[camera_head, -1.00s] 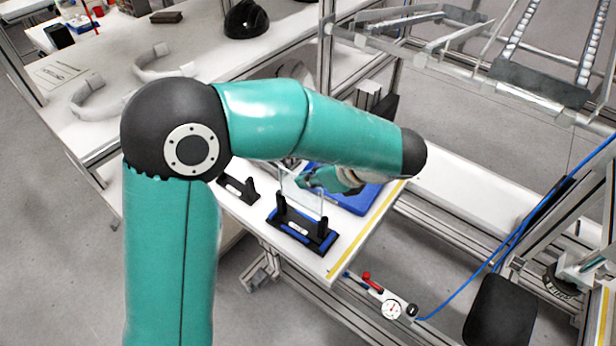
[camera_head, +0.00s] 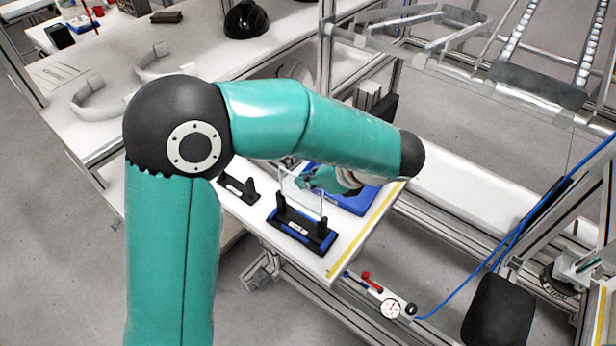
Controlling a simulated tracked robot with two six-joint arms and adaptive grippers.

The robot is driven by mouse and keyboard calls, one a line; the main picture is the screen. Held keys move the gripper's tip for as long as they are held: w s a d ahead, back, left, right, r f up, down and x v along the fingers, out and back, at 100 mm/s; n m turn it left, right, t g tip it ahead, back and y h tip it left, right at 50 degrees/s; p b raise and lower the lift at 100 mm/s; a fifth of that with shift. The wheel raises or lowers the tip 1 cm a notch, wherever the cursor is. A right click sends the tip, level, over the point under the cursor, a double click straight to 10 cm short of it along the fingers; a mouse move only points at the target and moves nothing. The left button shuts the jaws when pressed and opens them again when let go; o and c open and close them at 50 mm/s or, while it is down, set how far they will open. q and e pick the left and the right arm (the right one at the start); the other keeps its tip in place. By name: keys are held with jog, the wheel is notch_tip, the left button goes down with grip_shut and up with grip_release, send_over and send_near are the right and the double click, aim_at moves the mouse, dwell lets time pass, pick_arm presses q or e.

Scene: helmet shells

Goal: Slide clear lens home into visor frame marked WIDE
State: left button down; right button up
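The clear lens (camera_head: 304,197) is a thin, see-through upright plate. It stands at the two black posts of the nearer visor frame (camera_head: 318,238), which has a black base with blue parts and a small white label too small to read. I cannot tell how deep the lens sits. A second black frame (camera_head: 238,190) stands behind to the left, partly hidden by my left arm. My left gripper (camera_head: 304,181) is at the lens's right side, close behind it. Its fingers are small and partly covered, so their opening and any contact are unclear. My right gripper is out of view.
A blue tray (camera_head: 352,203) lies right of the lens, partly under my arm. A yellow strip (camera_head: 366,233) runs along the table's right edge. White curved pieces (camera_head: 97,98) and a black helmet shell (camera_head: 246,19) are on the back bench.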

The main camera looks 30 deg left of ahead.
aim_at(307, 203)
pick_arm(q)
jog(key=shift+f+b, duration=2.7)
jog(key=shift+f, duration=1.35)
jog(key=c, duration=1.2)
grip_release()
jog(key=shift+c, duration=0.2)
jog(key=shift+r, duration=0.1)
jog(key=v, duration=1.2)
